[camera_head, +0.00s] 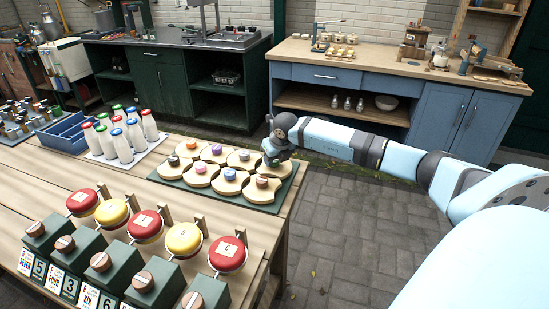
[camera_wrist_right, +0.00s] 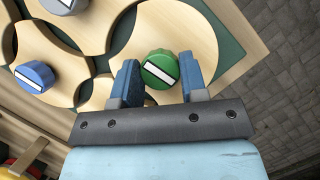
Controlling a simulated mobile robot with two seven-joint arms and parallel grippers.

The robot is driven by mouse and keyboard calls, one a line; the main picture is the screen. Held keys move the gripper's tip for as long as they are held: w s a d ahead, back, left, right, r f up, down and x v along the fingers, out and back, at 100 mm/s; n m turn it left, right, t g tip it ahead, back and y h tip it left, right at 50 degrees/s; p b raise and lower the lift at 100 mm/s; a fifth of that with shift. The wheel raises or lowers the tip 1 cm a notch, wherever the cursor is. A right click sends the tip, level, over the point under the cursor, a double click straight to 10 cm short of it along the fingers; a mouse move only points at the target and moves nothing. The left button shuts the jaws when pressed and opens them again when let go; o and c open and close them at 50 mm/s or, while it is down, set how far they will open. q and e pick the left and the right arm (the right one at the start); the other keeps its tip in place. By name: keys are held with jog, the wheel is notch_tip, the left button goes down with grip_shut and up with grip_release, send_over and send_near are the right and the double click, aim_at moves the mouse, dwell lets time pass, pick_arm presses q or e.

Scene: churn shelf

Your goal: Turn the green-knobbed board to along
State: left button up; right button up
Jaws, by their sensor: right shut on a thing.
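The green knob (camera_wrist_right: 160,66) has a white stripe and sits on a round pale wooden board (camera_wrist_right: 188,22) with curved cut-outs. In the right wrist view the stripe slants down to the right. My right gripper (camera_wrist_right: 159,78) has one blue finger on each side of the knob and is shut on it. In the head view my right gripper (camera_head: 273,156) is over the far right corner of the dark green panel (camera_head: 262,207) and hides the knob. Part of the board (camera_head: 281,169) shows below the gripper. My left gripper is not in view.
Neighbouring boards have blue (camera_wrist_right: 35,76), purple (camera_head: 230,174) and other coloured knobs, set close together. Milk bottles (camera_head: 135,135) stand left of the panel. Red and yellow discs (camera_head: 184,238) on stands are in front. The paved floor (camera_head: 340,220) to the right is clear.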

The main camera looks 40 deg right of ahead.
jog(key=shift+m, duration=0.7)
jog(key=o, duration=0.9)
jog(key=v, duration=1.3)
jog(key=shift+a+r, duration=0.3)
jog(key=shift+r, duration=0.1)
jog(key=shift+s, duration=0.1)
